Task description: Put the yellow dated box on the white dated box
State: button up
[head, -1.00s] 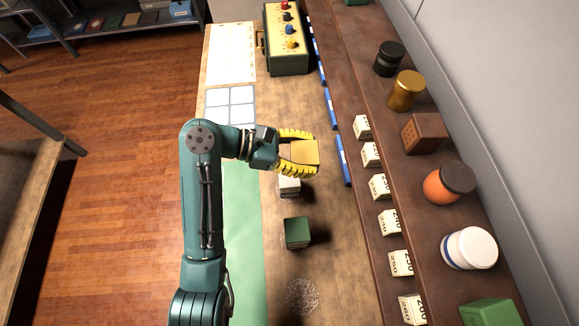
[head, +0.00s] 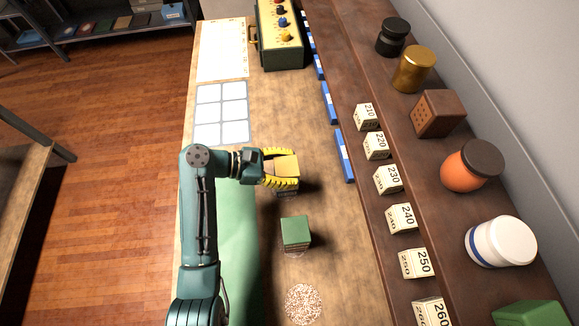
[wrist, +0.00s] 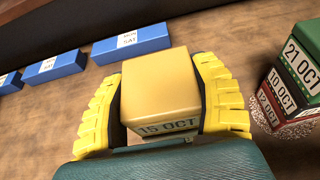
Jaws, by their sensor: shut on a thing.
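The yellow dated box (head: 287,165) is between the yellow fingers of my gripper (head: 284,169), which is shut on it. In the wrist view the yellow box (wrist: 160,85) sits level between both fingers, its label reading 15 OCT. The white dated box (head: 288,187) shows only partly, just under the yellow box in the head view. In the wrist view the yellow box mostly hides what is beneath it. I cannot tell whether the two boxes touch.
Blue boxes (head: 344,154) line the shelf edge. Numbered blocks (head: 388,179) and jars stand on the shelf. A speckled round patch (head: 303,303) lies in front.

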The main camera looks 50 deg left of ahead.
jog(key=shift+f, duration=0.15)
jog(key=o, duration=1.2)
jog(key=shift+o, duration=0.2)
jog(key=shift+s+a+r, duration=0.2)
jog(key=shift+s+r, duration=0.05)
jog(key=shift+r, duration=0.1)
jog(key=v, duration=1.1)
jog(key=shift+s, duration=0.15)
